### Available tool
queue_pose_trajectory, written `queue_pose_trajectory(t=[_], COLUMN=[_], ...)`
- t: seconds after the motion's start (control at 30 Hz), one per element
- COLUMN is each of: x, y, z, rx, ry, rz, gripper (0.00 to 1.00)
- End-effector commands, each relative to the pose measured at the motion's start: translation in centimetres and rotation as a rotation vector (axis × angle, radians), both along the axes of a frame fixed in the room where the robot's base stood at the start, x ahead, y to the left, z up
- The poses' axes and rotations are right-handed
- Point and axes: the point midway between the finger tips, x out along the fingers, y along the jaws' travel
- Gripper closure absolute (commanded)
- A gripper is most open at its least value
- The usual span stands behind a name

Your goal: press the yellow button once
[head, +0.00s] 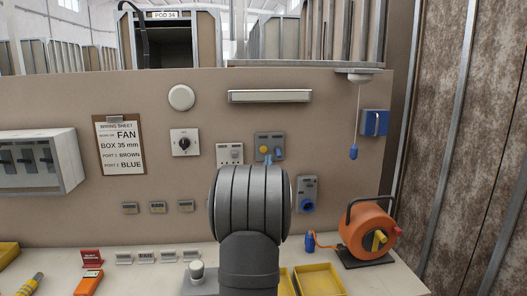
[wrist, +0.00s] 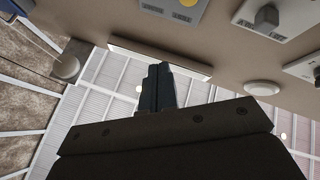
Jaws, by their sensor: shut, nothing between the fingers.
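The yellow button (head: 263,150) is on a grey box (head: 270,138) on the beige wall panel, with a blue part beside it in the head view. In the wrist view the yellow button (wrist: 188,3) shows at the top edge, partly cut off, on its pale box (wrist: 165,9). My gripper (wrist: 158,72) is shut with empty fingers and appears below the button in that view, apart from it in the picture. In the head view my arm hides most of the gripper. I cannot tell the depth gap to the button.
A socket plate (head: 230,154) and a rotary switch (head: 184,142) are left of the button box. A blue socket (head: 307,195) is below right. A pull cord (head: 357,115) hangs right. An orange cable reel (head: 366,233) and yellow trays (head: 319,280) are on the bench.

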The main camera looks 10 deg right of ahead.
Motion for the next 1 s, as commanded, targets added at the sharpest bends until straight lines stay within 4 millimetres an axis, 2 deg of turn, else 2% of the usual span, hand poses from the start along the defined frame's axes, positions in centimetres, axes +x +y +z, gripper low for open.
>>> queue_pose_trajectory(t=[0.33,0.47,1.0], x=[0.1,0.8,7.6], y=[0.0,0.0,0.0], z=[0.0,-0.1,-0.1], rx=[-0.001,-0.001,0.000], ry=[-0.001,0.002,0.000], rz=[0.000,0.000,0.001], gripper=[1.00,1.00,1.00])
